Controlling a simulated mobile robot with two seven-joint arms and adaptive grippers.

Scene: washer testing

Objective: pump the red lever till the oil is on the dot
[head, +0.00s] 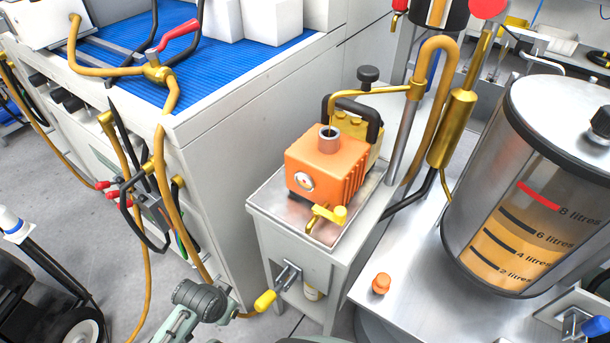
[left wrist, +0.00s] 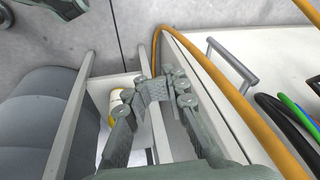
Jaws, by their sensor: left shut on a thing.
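A lever with a red grip (head: 180,37) stands on a brass valve (head: 157,72) above the blue mat. A red ball (head: 488,8) shows at the top edge; I cannot tell what it belongs to. The clear tank (head: 520,190) at the right holds amber oil (head: 510,250), with several litre marks and a red mark at 8 litres. My left gripper (head: 230,308) is low, beside the small cart. It seems shut on the end of an orange hose (head: 195,245), by a yellow tip (head: 265,301); its fingers (left wrist: 162,88) hide the hold. My right gripper is not in view.
An orange pump (head: 325,165) with a gauge stands on the small white cart (head: 255,203). A white bench (head: 220,105) with a blue ribbed mat (head: 240,70) is at the left. An orange knob (head: 381,283) sits on the metal top (head: 420,270). Grey floor shows at lower left.

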